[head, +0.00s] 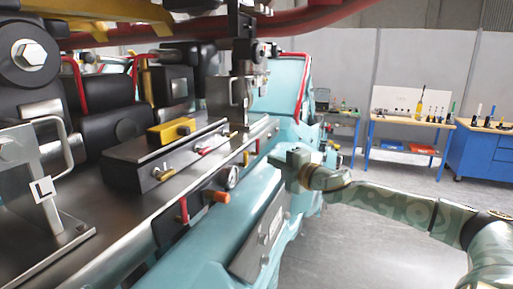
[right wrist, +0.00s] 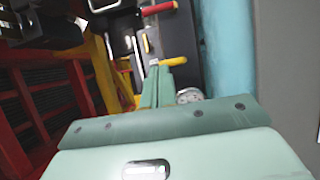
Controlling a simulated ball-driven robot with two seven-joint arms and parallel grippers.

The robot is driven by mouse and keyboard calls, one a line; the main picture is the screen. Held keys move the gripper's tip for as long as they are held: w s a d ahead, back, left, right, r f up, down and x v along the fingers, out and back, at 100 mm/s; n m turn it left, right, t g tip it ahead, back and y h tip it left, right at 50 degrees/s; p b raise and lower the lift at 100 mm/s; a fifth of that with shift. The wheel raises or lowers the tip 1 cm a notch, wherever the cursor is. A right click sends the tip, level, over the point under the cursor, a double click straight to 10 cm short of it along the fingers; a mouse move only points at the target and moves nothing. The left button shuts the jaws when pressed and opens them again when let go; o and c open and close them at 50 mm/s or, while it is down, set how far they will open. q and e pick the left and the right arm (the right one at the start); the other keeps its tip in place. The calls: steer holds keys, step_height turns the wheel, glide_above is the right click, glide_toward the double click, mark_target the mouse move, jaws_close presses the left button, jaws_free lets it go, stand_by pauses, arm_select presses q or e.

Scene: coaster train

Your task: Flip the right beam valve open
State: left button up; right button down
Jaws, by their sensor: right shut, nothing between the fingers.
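My right gripper (head: 276,159) reaches in from the right beside the teal train body, and its fingers are shut and empty. In the right wrist view the closed fingertips (right wrist: 158,72) are close to a small yellow handle (right wrist: 172,62); I cannot tell whether they touch. A red handle (right wrist: 158,8) lies beyond it. In the head view a small yellow handle (head: 246,158) is just left of the gripper, and a red handle (head: 183,209) with an orange knob (head: 216,196) is nearer. No label shows which handle is the right beam valve. My left gripper is not in view.
A round gauge (head: 230,177) sits on the train's side near the handles. A dark block with a yellow piece (head: 171,131) stands on the metal deck. A red bar (head: 302,85) rises behind the gripper. Workbenches (head: 410,121) stand at the back right; the floor before them is clear.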

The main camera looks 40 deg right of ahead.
steer(key=shift+r, duration=0.1)
steer(key=shift+w+d+p, duration=0.15)
steer(key=shift+w+p, duration=0.25)
steer(key=shift+w+r, duration=0.15)
steer(key=shift+w, duration=0.25)
steer(key=w+p, duration=0.1)
steer(key=w, duration=0.1)
steer(key=w+p, duration=0.2)
steer(key=w, duration=0.1)
steer(key=w+p, duration=0.2)
steer(key=w, duration=0.1)
steer(key=shift+w+a, duration=0.1)
steer(key=shift+a, duration=0.2)
steer(key=d, duration=0.3)
steer(key=shift+w, duration=0.4)
steer(key=shift+w+d+f, duration=0.3)
steer(key=shift+w+d, duration=0.05)
steer(key=shift+d, duration=0.1)
steer(key=shift+s+a+r, duration=0.1)
steer(key=shift+s, duration=0.1)
